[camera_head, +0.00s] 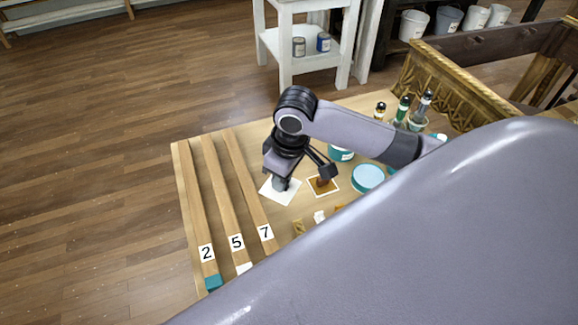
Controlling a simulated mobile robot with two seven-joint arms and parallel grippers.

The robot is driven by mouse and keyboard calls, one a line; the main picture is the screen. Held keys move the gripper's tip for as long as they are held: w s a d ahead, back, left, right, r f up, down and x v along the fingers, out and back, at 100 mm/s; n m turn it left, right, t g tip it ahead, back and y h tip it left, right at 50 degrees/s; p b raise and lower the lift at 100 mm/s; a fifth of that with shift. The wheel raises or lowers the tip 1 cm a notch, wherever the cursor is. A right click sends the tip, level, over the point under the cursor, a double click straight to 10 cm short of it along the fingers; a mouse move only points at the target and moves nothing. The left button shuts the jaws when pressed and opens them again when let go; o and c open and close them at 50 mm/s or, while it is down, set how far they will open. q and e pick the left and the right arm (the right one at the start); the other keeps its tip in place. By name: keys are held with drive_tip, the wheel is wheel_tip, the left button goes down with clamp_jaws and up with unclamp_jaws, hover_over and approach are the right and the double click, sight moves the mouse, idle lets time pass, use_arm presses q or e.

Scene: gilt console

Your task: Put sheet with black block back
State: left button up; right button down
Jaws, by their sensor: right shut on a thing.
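A white sheet (269,190) is under my right gripper (281,184), on the wooden table top or just above it; I cannot tell which. The gripper points down and is shut at the middle of the sheet. What it grips is mostly hidden by the fingers; it appears to be the black block of this sheet. Just to the right is another sheet with a white border and a brown-orange middle (321,189), partly covered by a dark part of my gripper. My left gripper is not in view.
Wooden strips labelled 2 (206,253), 5 (237,242) and 7 (265,232) lie to the left. A round teal tin (368,178), several small bottles (402,109) and a gilt carved panel (450,85) are to the right. My own grey body hides the lower right.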

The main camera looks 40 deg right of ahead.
drive_tip(key=w+d+r+n+g+y+b, duration=0.1)
drive_tip(key=w+d+r+n+b, duration=0.5)
drive_tip(key=n, duration=0.4)
drive_tip(key=f+b, duration=0.1)
drive_tip(key=f, duration=0.4)
drive_tip(key=f+b, duration=0.1)
drive_tip(key=f, duration=0.4)
drive_tip(key=f+b, duration=0.1)
drive_tip(key=f, duration=0.4)
drive_tip(key=shift+s+a+f, duration=0.1)
drive_tip(key=shift+s+a, duration=0.1)
drive_tip(key=shift+s, duration=0.05)
wheel_tip(320, 180, down, 5)
drive_tip(key=shift+b, duration=0.55)
drive_tip(key=c, duration=1.1)
unclamp_jaws()
drive_tip(key=shift+f, duration=0.1)
